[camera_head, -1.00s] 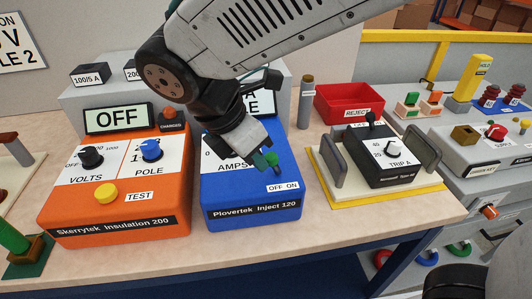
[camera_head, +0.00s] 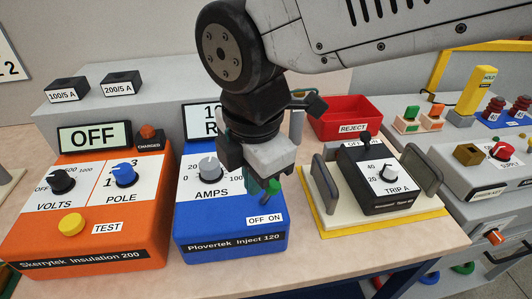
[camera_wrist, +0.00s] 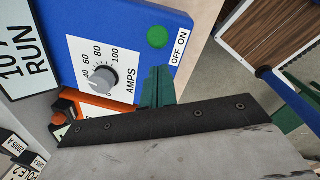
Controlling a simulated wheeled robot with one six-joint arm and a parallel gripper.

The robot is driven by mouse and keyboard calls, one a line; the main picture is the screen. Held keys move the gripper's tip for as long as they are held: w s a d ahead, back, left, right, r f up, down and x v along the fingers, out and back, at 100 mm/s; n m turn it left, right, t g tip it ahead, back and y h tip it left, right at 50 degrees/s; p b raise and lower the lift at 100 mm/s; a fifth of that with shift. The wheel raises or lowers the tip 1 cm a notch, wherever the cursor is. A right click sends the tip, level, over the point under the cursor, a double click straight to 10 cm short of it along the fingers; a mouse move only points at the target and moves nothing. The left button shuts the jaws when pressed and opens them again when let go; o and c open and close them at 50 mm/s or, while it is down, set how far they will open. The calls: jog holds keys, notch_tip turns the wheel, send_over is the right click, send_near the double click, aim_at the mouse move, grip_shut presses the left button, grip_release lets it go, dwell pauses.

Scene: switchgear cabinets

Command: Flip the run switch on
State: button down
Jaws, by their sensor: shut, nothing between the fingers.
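The run switch is a green toggle (camera_head: 272,188) on the blue Plovertek Inject 120 box (camera_head: 230,240), above its OFF ON label. In the wrist view the round green switch head (camera_wrist: 157,37) is beside that label. Its exact lean is hard to tell. My gripper (camera_head: 257,165) is over the right part of the box, just behind the switch. Its green fingertips (camera_wrist: 157,86) are shut and empty, with a small gap to the switch in the wrist view. The box's display (camera_wrist: 27,62) reads RUN on its lower line; my gripper partly hides it in the head view.
An orange Skerrytek box (camera_head: 85,225) showing OFF stands left. A TRIP A relay (camera_head: 385,180) between grey side plates stands right. A red REJECT tray (camera_head: 345,118) is behind it. Bare bench lies in front of the relay.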

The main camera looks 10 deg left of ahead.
jog(key=shift+r, duration=0.55)
notch_tip(320, 180, up, 11)
jog(key=s, duration=0.3)
jog(key=shift+d+r, duration=0.15)
jog(key=shift+d, duration=0.2)
jog(key=d+f+m, duration=0.4)
jog(key=d+m, duration=0.5)
jog(key=d, duration=0.2)
jog(key=s+d+f+m, duration=0.1)
jog(key=d+f+m, duration=0.3)
jog(key=d+m, duration=0.5)
jog(key=d+f+m, duration=0.4)
jog(key=d+m, duration=0.5)
jog(key=d, duration=0.4)
jog(key=shift+s+h, duration=0.25)
jog(key=shift+h, duration=0.15)
